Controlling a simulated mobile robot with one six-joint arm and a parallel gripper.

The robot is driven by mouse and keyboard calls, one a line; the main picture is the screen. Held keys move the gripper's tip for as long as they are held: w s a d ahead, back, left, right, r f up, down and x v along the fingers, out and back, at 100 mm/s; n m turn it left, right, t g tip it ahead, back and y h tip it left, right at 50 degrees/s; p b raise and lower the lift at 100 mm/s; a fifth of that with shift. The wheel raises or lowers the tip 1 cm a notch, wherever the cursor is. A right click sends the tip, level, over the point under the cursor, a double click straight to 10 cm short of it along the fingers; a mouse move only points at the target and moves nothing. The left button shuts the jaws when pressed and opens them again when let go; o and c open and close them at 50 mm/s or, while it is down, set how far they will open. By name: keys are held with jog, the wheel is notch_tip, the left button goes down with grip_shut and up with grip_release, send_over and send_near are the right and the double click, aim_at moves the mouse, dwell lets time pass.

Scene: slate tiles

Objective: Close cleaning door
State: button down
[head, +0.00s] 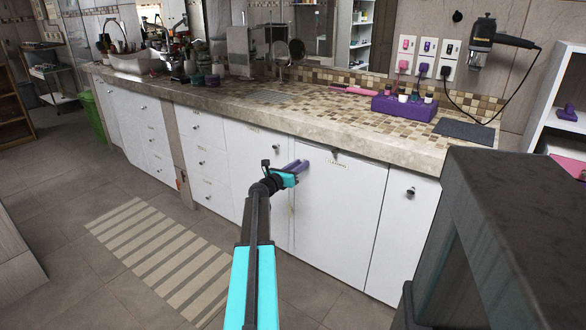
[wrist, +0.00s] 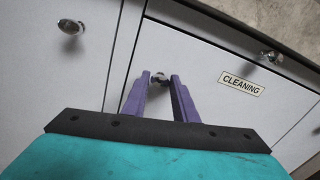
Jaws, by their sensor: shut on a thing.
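The white cleaning door (head: 335,220) is in the counter's front, right of centre in the head view. In the wrist view its panel (wrist: 205,75) carries a label reading CLEANING (wrist: 242,84). My gripper (head: 302,165) is at the door's upper left part. In the wrist view, my gripper's purple fingers (wrist: 160,85) are closed around a round metal knob (wrist: 159,79), one finger on each side. The fingers partly hide the knob. I cannot tell exactly how far the door stands from its frame.
Another knob (wrist: 272,57) shows above the panel's top edge. White doors and drawers (head: 205,160) continue left under the stone counter (head: 200,97). A dark block-like unit (head: 520,220) stands close at right. A striped mat (head: 165,255) lies on the tiled floor.

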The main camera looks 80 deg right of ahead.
jog(key=shift+w+d+r, duration=0.1)
jog(key=shift+d+r, duration=0.05)
jog(key=shift+d, duration=0.1)
jog(key=c, duration=1.8)
grip_release()
jog(key=shift+o, duration=1.2)
jog(key=shift+d, duration=0.1)
jog(key=v, duration=1.4)
jog(key=shift+p, duration=0.45)
